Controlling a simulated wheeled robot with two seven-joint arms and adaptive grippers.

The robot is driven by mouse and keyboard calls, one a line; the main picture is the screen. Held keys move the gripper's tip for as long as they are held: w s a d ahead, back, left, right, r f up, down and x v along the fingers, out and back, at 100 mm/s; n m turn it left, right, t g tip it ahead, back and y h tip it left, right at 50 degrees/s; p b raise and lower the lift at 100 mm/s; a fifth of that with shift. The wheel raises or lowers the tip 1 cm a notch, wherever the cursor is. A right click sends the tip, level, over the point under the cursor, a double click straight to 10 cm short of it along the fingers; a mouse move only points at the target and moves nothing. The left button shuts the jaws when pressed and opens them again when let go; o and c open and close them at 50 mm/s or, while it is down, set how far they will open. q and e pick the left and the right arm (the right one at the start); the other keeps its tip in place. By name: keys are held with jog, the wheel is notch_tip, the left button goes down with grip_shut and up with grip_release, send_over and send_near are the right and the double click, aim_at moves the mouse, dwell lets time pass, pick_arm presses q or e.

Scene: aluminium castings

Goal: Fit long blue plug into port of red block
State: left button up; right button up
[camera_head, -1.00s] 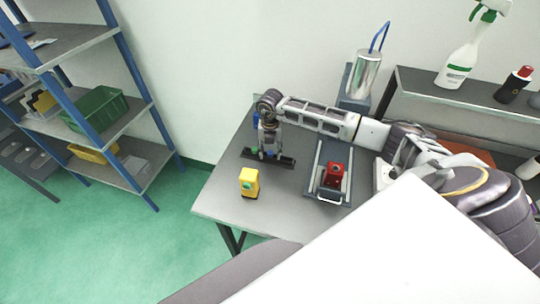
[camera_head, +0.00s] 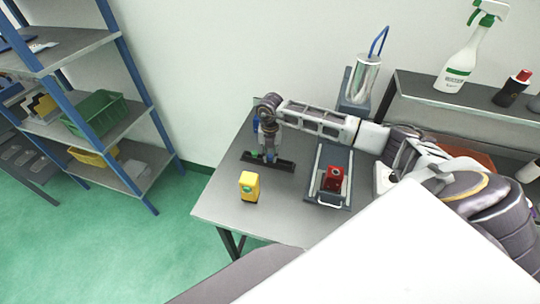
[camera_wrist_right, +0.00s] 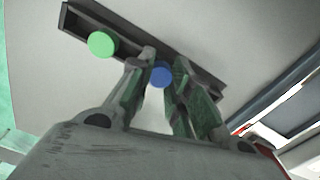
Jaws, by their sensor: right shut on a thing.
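The long blue plug (camera_wrist_right: 161,74) stands at the dark rack (camera_wrist_right: 76,22), with its round blue end showing between my right fingertips in the wrist view. My right gripper (camera_wrist_right: 160,68) is shut on it. In the head view my right gripper (camera_head: 267,156) points down at the rack (camera_head: 287,164), and the plug is too small there to make out clearly. The red block (camera_head: 334,174) sits on a grey fixture to the right of the rack; I cannot make out its port clearly. My left gripper is not in view.
A green plug (camera_wrist_right: 102,44) stands in the rack beside the blue one. A yellow block (camera_head: 249,190) stands near the table's front edge. The fixture (camera_head: 327,201) has a light handle. A metal cylinder (camera_head: 363,78) stands at the back. Table is bare between rack and fixture.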

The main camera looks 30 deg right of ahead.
aim_at(270, 156)
jog(key=shift+r+p, duration=1.6)
jog(key=shift+r, duration=1.1)
notch_tip(270, 156, up, 2)
jog(key=shift+r+p, duration=0.25)
jog(key=shift+p, duration=0.1)
jog(key=shift+r, duration=1)
